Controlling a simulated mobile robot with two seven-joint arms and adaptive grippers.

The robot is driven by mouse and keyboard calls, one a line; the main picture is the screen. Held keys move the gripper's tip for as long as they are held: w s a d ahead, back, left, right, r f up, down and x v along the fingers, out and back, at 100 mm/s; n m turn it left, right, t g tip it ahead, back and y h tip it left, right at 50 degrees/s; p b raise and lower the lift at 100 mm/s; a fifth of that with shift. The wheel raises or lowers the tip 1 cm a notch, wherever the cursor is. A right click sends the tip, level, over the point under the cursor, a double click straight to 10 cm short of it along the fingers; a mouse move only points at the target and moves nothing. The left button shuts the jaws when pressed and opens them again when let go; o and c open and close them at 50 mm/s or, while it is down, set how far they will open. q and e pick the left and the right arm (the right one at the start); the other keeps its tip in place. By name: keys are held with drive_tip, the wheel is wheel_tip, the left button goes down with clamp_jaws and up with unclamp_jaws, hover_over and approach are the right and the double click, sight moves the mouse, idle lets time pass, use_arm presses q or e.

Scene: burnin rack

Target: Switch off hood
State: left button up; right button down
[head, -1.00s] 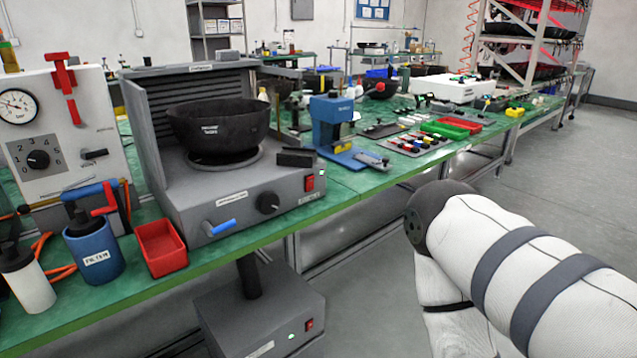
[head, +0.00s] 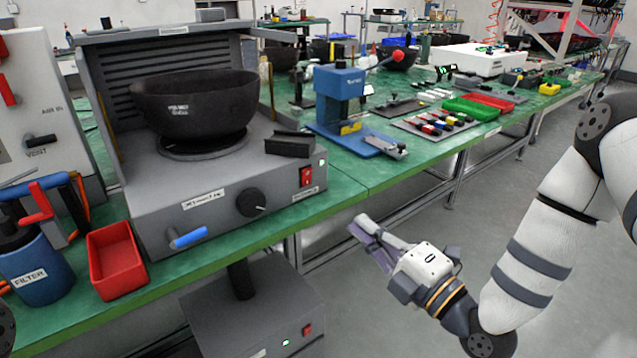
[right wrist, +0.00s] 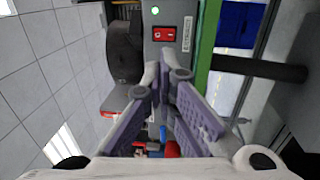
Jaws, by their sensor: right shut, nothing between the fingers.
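The grey hood unit (head: 150,225) stands on the green bench with a slatted back panel and a black bowl (head: 195,105) on top. On its front are a red rocker switch (head: 306,177) at the right, a black knob (head: 251,202) and a blue-handled lever (head: 188,238). A small green light (right wrist: 155,12) glows beside the red switch, which also shows in the right wrist view (right wrist: 164,34). My right gripper (head: 361,230) is shut and empty, in front of the bench edge, lower and to the right of the switch, apart from it. My left gripper is not in view.
A grey box (head: 250,315) below the bench has its own red switch (head: 307,330) and lit green light. A red bin (head: 115,262) and blue filter jar (head: 38,270) stand left of the hood. A blue press (head: 340,98) stands right. The aisle floor is clear.

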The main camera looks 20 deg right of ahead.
sight(308, 175)
drive_tip(key=b+x, duration=0.1)
drive_tip(key=x, duration=1.3)
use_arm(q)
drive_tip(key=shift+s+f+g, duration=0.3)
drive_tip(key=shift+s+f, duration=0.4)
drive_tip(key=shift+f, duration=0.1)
